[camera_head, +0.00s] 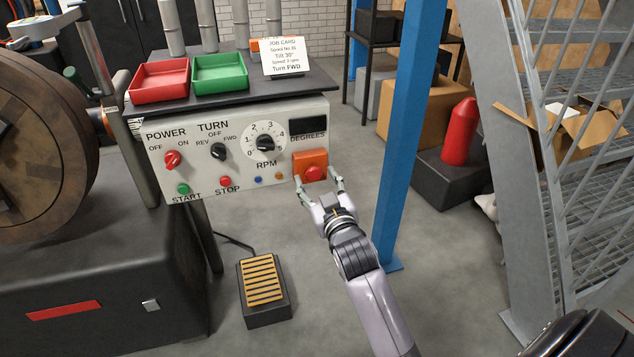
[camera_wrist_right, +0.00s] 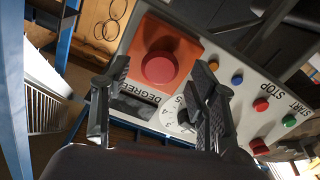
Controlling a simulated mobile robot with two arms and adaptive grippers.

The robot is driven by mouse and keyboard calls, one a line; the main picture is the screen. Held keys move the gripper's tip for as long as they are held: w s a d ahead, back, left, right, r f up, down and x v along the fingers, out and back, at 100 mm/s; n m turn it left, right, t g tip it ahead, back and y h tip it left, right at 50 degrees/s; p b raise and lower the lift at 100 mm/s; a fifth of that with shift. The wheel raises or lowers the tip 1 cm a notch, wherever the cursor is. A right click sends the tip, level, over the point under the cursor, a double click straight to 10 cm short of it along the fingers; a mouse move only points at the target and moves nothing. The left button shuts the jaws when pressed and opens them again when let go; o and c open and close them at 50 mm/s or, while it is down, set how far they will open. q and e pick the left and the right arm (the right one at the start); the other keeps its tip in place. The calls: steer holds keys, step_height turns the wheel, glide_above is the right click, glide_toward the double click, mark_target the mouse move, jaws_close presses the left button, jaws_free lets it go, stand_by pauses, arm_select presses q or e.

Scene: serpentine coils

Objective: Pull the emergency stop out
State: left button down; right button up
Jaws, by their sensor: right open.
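The emergency stop is a red round button (camera_head: 314,173) on an orange square box (camera_head: 310,160) at the lower right of the grey control panel (camera_head: 205,180). In the right wrist view the red button (camera_wrist_right: 160,68) on its orange box (camera_wrist_right: 188,48) shows just beyond the fingertips. My right gripper (camera_head: 320,182) is open, with its two fingers spread to either side of the button in the head view. In the right wrist view the fingers (camera_wrist_right: 155,78) also stand apart. I cannot tell whether they touch the box. My left gripper is not in view.
The panel also carries a red power knob (camera_head: 172,159), a black turn knob (camera_head: 218,151), an RPM dial (camera_head: 264,142) and a red stop button (camera_head: 225,181). A blue post (camera_head: 407,120) stands close right of my right arm. A foot pedal (camera_head: 265,290) lies on the floor.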

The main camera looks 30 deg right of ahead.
steer(key=shift+w, duration=0.3)
steer(key=shift+c, duration=0.4)
jaws_close()
stand_by(0.4)
